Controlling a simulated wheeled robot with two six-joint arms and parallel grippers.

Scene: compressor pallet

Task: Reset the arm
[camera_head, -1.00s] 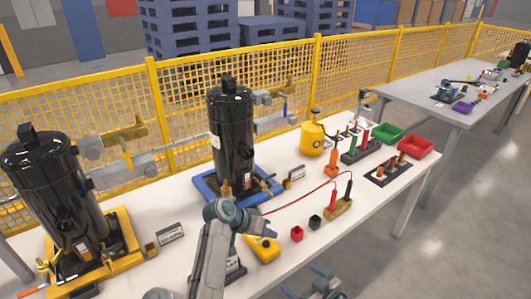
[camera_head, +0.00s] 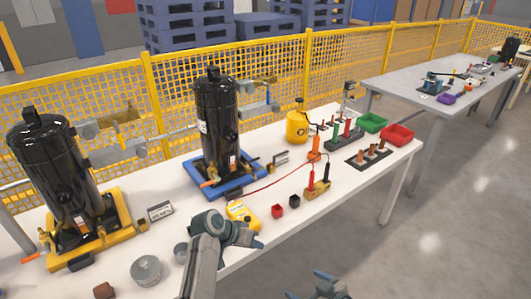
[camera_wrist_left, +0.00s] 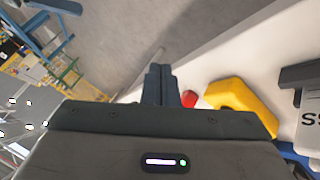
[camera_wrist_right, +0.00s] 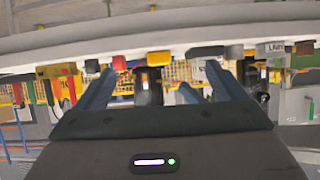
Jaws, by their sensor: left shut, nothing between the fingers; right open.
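My left gripper (camera_head: 258,242) is at the front edge of the white table, just in front of the yellow meter. It is shut and empty; its closed fingers (camera_wrist_left: 161,85) also show in the left wrist view. My right gripper (camera_head: 330,284) is low in front of the table, beyond its front edge. It is open and empty, with its two spread fingers (camera_wrist_right: 155,85) in the right wrist view. The yellow meter (camera_head: 243,215) lies on the table, partly behind my left arm. Its red lead runs to probes (camera_head: 318,186) standing in a yellow holder.
Black compressors stand on a yellow pallet (camera_head: 128,232) and a blue pallet (camera_head: 262,186). Green (camera_head: 373,122) and red bins (camera_head: 397,135) are far right. Floor is clear at right.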

